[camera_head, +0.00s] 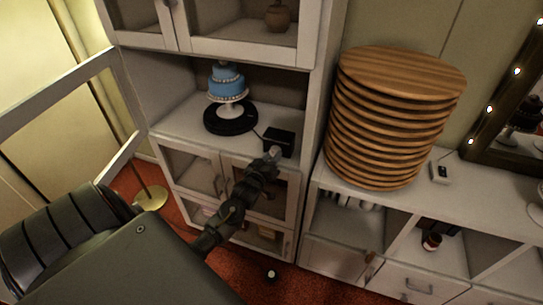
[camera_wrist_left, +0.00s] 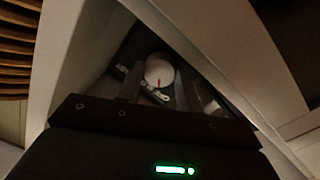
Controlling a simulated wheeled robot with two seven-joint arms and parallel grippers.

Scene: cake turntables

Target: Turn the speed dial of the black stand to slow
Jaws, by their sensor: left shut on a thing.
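The black stand (camera_head: 231,120) is a round dark turntable on the cabinet shelf, carrying a blue tiered cake on a white pedestal. Its small black control box (camera_head: 280,138) sits to its right near the shelf's front edge, joined by a thin cord. My left gripper (camera_head: 273,153) reaches up to the front of this box. In the left wrist view, a round white speed dial (camera_wrist_left: 159,72) with a red pointer mark lies between my fingers, which are shut on it. A small white label shows beside the dial, but its words are too small to read. My right gripper is out of view.
A tall stack of round wooden boards (camera_head: 390,120) stands on the counter to the right. The cabinet's side panel (camera_head: 317,110) rises between the box and the boards. A small white device (camera_head: 440,173) lies on the counter.

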